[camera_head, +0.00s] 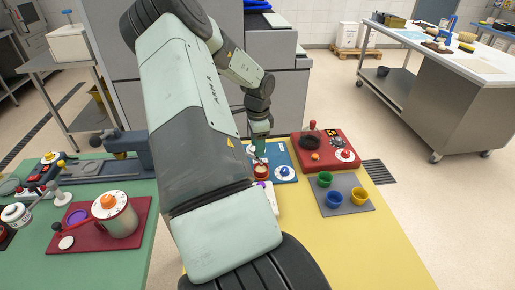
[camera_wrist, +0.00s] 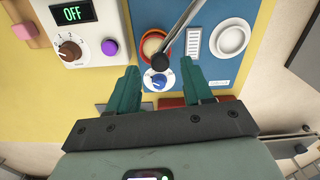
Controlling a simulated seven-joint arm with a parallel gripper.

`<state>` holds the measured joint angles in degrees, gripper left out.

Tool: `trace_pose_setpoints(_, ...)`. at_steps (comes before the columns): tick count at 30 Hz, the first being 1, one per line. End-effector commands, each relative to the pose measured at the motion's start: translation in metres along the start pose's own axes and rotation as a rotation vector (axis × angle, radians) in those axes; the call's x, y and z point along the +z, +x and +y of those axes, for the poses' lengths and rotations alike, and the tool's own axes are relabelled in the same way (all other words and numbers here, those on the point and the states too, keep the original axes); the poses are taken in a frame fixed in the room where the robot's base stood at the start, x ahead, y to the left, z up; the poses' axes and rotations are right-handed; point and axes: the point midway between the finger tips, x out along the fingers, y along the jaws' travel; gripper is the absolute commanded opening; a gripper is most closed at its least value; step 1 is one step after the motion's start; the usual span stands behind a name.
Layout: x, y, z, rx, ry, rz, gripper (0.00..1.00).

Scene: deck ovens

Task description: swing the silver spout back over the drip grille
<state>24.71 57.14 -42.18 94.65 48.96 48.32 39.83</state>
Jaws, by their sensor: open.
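The silver spout (camera_wrist: 182,27) is a thin rod that slants across the blue board (camera_wrist: 213,72) in the wrist view. Its black end (camera_wrist: 164,62) overlaps the lower edge of an orange-red ring (camera_wrist: 153,45), above the blue-knobbed dial. A white slotted strip (camera_wrist: 194,43), which looks like the drip grille, lies to the right of the rod. My gripper (camera_wrist: 160,70) is open, with the spout's black end appearing between its green fingertips; I cannot tell whether they touch. In the head view my gripper (camera_head: 259,148) is small over the blue board (camera_head: 280,153), and the spout cannot be made out.
The blue-knobbed dial (camera_wrist: 158,80) sits between the fingers in the picture. A white ring (camera_wrist: 230,40) is right of the strip. A white box reading OFF (camera_wrist: 80,30) stands left. In the head view a red board (camera_head: 335,143) and a grey mat (camera_head: 346,205) with cups lie right.

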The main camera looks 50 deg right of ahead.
Motion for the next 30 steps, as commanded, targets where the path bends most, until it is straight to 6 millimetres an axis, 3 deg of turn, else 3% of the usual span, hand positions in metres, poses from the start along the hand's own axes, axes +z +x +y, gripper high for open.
trace_pose_setpoints(6,0.0,0.019,0.0,0.0,0.0,-0.001,0.5)
trace_pose_setpoints(15,0.0,0.021,0.0,-0.001,-0.001,-0.001,0.5)
trace_pose_setpoints(25,0.0,0.021,0.0,-0.001,-0.001,-0.001,0.0)
trace_pose_setpoints(30,0.0,0.021,0.0,-0.001,-0.001,-0.001,0.0)
